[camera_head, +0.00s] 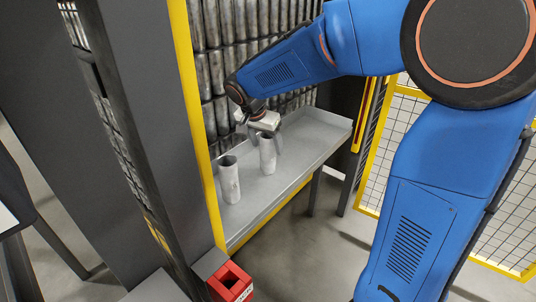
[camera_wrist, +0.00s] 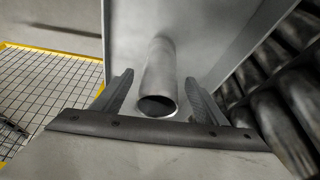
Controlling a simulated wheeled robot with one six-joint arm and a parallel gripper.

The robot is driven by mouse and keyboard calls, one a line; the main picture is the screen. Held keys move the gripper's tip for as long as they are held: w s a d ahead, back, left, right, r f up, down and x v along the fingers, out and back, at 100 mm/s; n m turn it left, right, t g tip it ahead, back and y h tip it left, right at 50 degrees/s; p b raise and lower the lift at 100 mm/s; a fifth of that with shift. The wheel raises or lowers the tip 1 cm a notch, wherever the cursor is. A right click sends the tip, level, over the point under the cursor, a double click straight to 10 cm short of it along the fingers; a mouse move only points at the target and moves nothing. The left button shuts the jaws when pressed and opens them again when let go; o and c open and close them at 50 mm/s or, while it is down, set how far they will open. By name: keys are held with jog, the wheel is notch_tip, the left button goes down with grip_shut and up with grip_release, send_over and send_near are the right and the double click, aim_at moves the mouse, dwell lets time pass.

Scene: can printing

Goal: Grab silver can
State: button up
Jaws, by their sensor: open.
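Two open-topped silver cans stand upright on a grey shelf (camera_head: 285,165). The nearer can (camera_head: 229,181) stands alone toward the left end. The farther can (camera_head: 267,155) stands near the middle, with my gripper (camera_head: 265,138) at its upper part. In the wrist view, my gripper (camera_wrist: 159,82) is open, with one finger on each side of a silver can (camera_wrist: 160,68). The can's open rim faces the camera, and gaps show between it and both fingers. The wrist view shows only this one can on the shelf.
Stacked rows of metal cans (camera_head: 235,50) line the back of the shelf, also at right in the wrist view (camera_wrist: 285,95). A dark post with a yellow edge (camera_head: 190,90) stands left of the shelf. A red box (camera_head: 229,281) sits lower down. Mesh fencing (camera_head: 385,130) is at right.

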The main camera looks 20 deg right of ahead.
aim_at(270, 152)
jog(key=shift+x, duration=2.95)
jog(key=shift+w+d, duration=0.1)
jog(key=c, duration=1.1)
